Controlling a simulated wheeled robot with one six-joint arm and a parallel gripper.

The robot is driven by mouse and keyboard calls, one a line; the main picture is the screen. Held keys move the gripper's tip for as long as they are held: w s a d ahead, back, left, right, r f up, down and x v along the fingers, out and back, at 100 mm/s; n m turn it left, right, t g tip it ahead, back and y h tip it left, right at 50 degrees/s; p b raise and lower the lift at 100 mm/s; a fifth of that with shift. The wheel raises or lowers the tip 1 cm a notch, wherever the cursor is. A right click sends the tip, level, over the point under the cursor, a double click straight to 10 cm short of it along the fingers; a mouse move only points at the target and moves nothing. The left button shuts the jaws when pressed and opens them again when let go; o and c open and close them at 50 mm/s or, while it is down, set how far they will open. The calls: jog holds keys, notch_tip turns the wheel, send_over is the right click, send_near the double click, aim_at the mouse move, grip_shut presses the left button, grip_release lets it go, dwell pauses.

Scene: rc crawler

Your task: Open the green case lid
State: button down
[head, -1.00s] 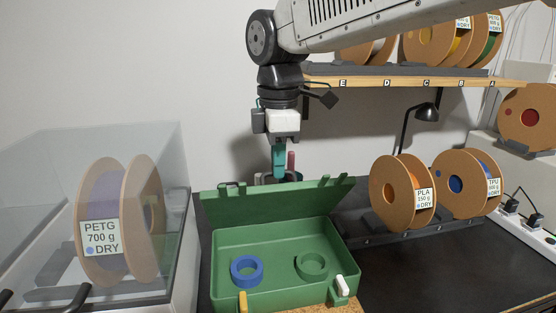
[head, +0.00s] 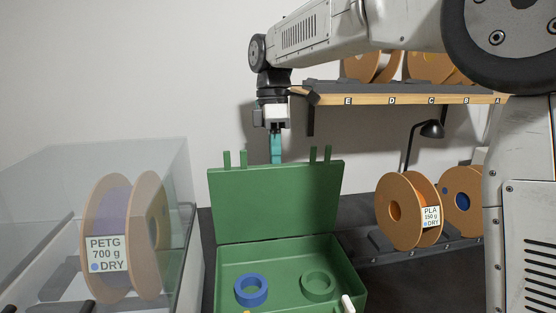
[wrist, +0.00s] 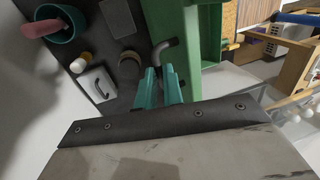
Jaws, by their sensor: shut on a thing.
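The green case (head: 360,285) stands open on the worktop at the bottom of the head view. Its lid (head: 275,200) stands nearly upright at the back, with paired tabs along its top edge. My gripper (head: 276,158) is at the middle of that top edge, with its teal fingers pointing down and their tips partly hidden behind the lid. A blue ring (head: 251,276) and a green ring (head: 318,274) lie in the case.
A clear box (head: 160,170) with a PETG spool (head: 105,255) stands left. A PLA spool (head: 392,205) and a black lamp (head: 430,129) stand right. A wooden shelf (head: 400,98) is above. In the wrist view, a teal cup (wrist: 60,28) and small items lie behind the case.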

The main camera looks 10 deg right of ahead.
jog(key=c, duration=1.5)
grip_release()
jog(key=shift+w+r, duration=0.25)
jog(key=shift+r, duration=1)
jog(key=shift+w+r, duration=0.3)
jog(key=shift+r, duration=0.95)
jog(key=shift+w+r, duration=0.25)
jog(key=shift+r, duration=1)
jog(key=shift+c, duration=0.4)
